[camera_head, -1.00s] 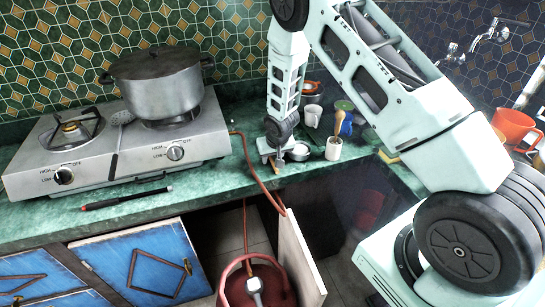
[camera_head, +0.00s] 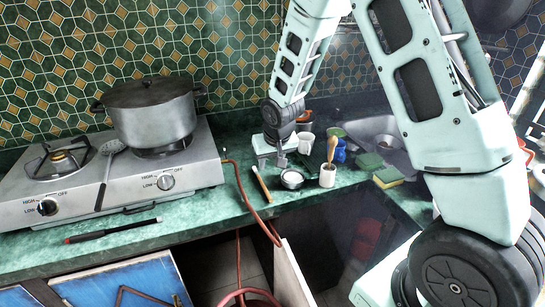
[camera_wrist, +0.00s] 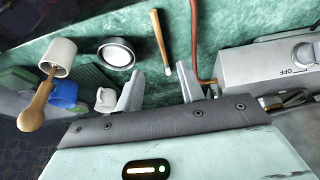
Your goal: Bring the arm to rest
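My gripper (camera_head: 282,160) hangs at the end of my arm above the green counter (camera_head: 225,205), right of the hotplate. In the wrist view my gripper (camera_wrist: 160,88) has its two pale fingers apart, with nothing held between them. A wooden-handled tool (camera_head: 261,184) lies on the counter just left of and in front of my gripper. It also shows in the wrist view (camera_wrist: 159,38), beyond the fingers and apart from them.
The gas hotplate (camera_head: 100,190) carries a lidded pot (camera_head: 152,115). A small metal bowl (camera_head: 292,179), a cup with a wooden spoon (camera_head: 327,176), a white mug (camera_head: 305,142) and a sponge (camera_head: 388,177) stand near my gripper. An orange-brown hose (camera_head: 240,190) runs over the counter edge.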

